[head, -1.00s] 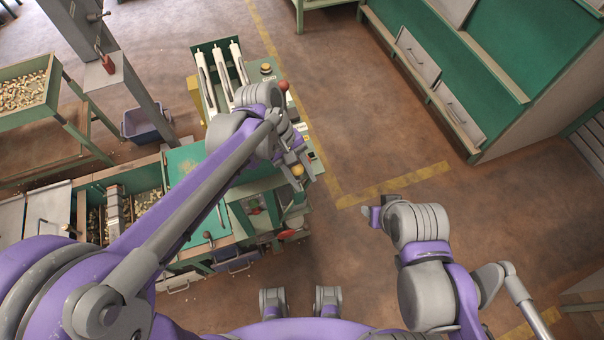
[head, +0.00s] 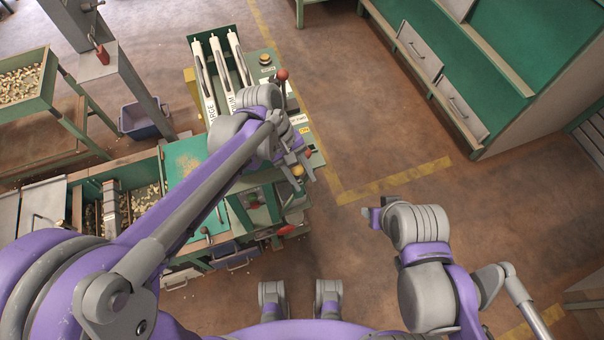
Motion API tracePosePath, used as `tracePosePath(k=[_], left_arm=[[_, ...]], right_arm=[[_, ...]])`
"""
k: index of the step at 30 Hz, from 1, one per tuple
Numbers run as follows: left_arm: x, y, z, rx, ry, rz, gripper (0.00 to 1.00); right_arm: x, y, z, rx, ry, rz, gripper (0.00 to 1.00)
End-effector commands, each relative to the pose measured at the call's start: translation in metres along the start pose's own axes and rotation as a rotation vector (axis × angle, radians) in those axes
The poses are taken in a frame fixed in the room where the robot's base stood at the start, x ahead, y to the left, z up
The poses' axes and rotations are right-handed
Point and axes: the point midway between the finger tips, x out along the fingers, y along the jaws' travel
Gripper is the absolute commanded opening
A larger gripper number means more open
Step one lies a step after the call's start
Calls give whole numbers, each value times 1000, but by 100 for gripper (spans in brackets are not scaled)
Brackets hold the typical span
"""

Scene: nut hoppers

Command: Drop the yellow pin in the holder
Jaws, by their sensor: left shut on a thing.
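My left gripper (head: 301,170) hangs over the right edge of the green machine (head: 262,88). It is shut on a small piece with a round yellow head, the yellow pin (head: 298,171). The pin's lower part is hidden or too small to make out. I cannot tell the holder apart from the other parts of the machine's front; my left arm covers part of it. My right gripper (head: 374,217) is over bare floor at the right, well away from the machine. Its fingers are too small to tell open from shut.
A red-knobbed lever (head: 282,75) and a yellow button (head: 265,58) stand on the machine top. A hopper of nuts (head: 27,80) and a blue-grey bin (head: 143,120) are at the left. A green cabinet (head: 510,50) stands upper right. Floor between is clear.

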Motion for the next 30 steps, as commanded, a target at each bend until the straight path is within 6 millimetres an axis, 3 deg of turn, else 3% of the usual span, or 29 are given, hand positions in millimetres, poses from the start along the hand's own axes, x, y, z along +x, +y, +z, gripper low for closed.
tracePosePath(k=[12,13,18,30], left_arm=[[5,-1,-2,0,0,0,0],[5,-1,-2,0,0,0,44],[5,-1,-2,0,0,0,73],[-3,1,1,0,0,0,73]], right_arm=[[4,0,3,0,-2,0,47],[4,0,3,0,-2,0,47],[4,0,3,0,-2,0,47],[3,0,2,0,-1,0,47]])
